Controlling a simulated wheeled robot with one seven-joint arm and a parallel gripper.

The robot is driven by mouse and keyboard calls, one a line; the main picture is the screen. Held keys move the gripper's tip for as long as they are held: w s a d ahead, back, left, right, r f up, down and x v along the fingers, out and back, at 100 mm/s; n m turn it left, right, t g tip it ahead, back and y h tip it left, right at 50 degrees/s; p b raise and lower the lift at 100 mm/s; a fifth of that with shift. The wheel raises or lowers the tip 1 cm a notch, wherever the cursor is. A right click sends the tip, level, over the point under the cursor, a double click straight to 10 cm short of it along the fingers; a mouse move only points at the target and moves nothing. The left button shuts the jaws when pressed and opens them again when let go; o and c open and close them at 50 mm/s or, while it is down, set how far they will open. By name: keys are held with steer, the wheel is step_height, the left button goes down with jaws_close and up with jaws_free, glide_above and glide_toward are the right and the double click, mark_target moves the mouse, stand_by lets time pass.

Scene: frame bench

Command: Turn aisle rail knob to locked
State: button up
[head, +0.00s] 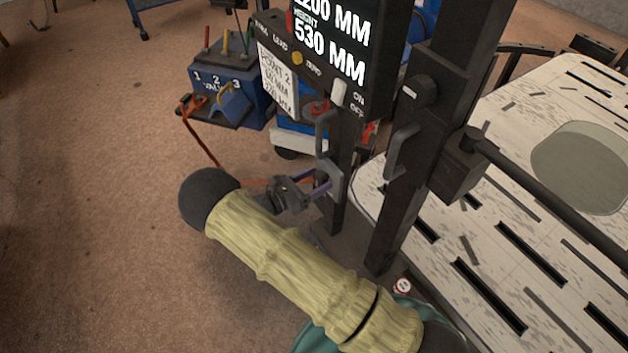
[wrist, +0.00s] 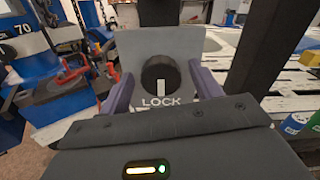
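The knob (wrist: 153,70) is round and black, on a grey plate (wrist: 126,48) marked LOCK below it. Its white mark sits at the bottom of the face, pointing down at the word LOCK. My gripper (wrist: 160,80) has its two purple fingers apart, one left and one right of the knob, with a gap visible on each side. In the head view my gripper (head: 318,184) reaches the grey plate (head: 334,178) low on the dark post; the knob itself cannot be made out there.
Another black knob with a white mark (head: 418,91) is on the thicker post to the right, above a handle (head: 401,150). A display panel (head: 335,45) stands above my gripper. A slotted white bench (head: 520,190) is at right, a blue valve box (head: 228,85) at left. Floor at left is clear.

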steer(key=c, duration=0.9)
steer(key=shift+m, duration=0.3)
steer(key=m, duration=0.4)
steer(key=shift+s, duration=0.1)
steer(key=m, duration=0.4)
steer(key=shift+f+m+b, duration=0.1)
steer(key=shift+m+b, duration=0.2)
steer(key=shift+m, duration=0.1)
steer(key=m, duration=0.4)
steer(key=shift+s, duration=0.1)
steer(key=shift+d+f+m+b, duration=0.1)
steer(key=shift+m+b, duration=0.45)
steer(key=shift+m, duration=1.65)
